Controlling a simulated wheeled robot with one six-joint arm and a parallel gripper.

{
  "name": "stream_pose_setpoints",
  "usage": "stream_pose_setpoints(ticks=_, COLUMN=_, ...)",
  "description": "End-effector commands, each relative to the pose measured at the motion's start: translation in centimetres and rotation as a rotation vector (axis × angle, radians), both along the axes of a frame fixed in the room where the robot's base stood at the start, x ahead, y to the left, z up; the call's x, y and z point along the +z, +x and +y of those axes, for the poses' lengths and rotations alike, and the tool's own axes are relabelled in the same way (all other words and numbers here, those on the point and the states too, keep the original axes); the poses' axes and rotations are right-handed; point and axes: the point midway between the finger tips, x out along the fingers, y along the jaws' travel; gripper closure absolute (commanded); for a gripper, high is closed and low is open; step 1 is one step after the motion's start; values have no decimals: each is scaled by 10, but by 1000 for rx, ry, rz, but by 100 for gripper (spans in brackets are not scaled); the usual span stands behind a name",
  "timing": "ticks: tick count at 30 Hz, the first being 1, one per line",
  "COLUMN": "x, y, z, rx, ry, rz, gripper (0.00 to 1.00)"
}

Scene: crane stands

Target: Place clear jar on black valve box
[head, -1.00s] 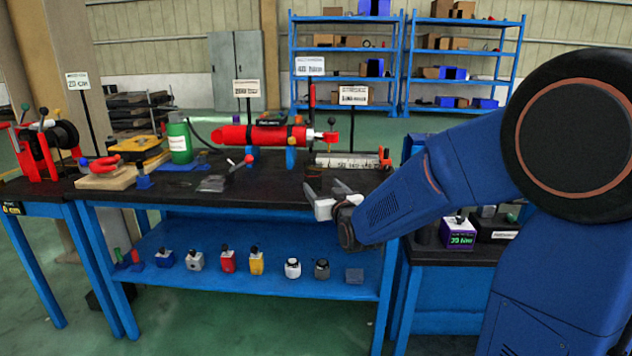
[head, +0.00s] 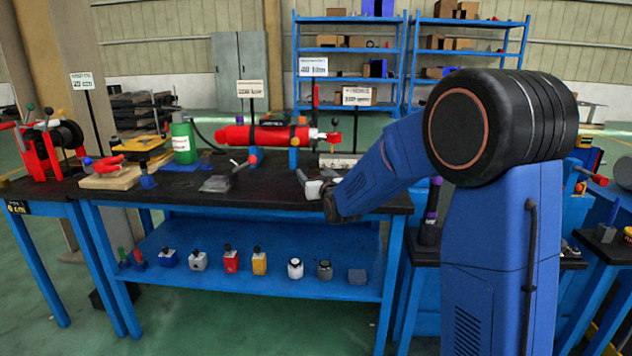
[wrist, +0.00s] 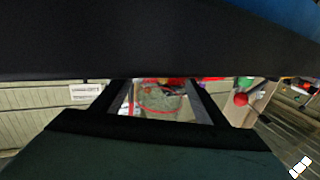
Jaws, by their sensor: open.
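My gripper (head: 304,184) is open above the right part of the black workbench top (head: 265,197), with its fingers pointing left. In the wrist view its two fingers (wrist: 158,100) are apart, with a blurred grey-green shape with a red curve seen between them; I cannot tell what it is or how far off. I cannot pick out the clear jar with certainty. A small grey rounded container with a dark top (head: 325,271) stands on the blue lower shelf (head: 205,283), beside a white one (head: 295,269). No black valve box is clearly visible; my arm hides part of the right-hand table.
A red cylinder (head: 262,135) lies across the back of the bench. A green bottle (head: 183,143), a yellow-black case (head: 146,151) and a red-handled lever (head: 230,176) stand left of my gripper. Several small coloured containers line the lower shelf. More tables stand at right.

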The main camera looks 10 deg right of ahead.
Motion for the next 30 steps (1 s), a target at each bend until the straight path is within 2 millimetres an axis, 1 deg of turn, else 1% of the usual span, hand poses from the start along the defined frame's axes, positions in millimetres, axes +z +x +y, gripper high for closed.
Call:
stream_pose_setpoints(ticks=1, x=-1, y=7, z=1, rx=0, ry=0, rz=1, gripper=33)
stream_pose_setpoints(ticks=5, x=0, y=17, z=1, rx=0, ry=0, rz=0, gripper=33)
stream_pose_setpoints(ticks=13, x=0, y=20, z=2, rx=0, ry=0, rz=0, gripper=33)
stream_pose_setpoints(ticks=14, x=0, y=20, z=2, rx=0, ry=0, rz=0, gripper=38)
stream_pose_setpoints(ticks=15, x=0, y=20, z=2, rx=0, ry=0, rz=0, gripper=48)
stream_pose_setpoints(ticks=17, x=0, y=20, z=2, rx=0, ry=0, rz=0, gripper=62)
stream_pose_setpoints(ticks=18, x=0, y=20, z=2, rx=0, ry=0, rz=0, gripper=72)
stream_pose_setpoints(ticks=19, x=0, y=20, z=2, rx=0, ry=0, rz=0, gripper=78)
stream_pose_setpoints(ticks=20, x=0, y=20, z=2, rx=0, ry=0, rz=0, gripper=78)
stream_pose_setpoints(ticks=21, x=0, y=20, z=2, rx=0, ry=0, rz=-1, gripper=82)
stream_pose_setpoints(ticks=27, x=1, y=20, z=2, rx=0, ry=0, rz=-1, gripper=81)
stream_pose_setpoints(ticks=30, x=7, y=20, z=2, rx=0, ry=0, rz=-2, gripper=81)
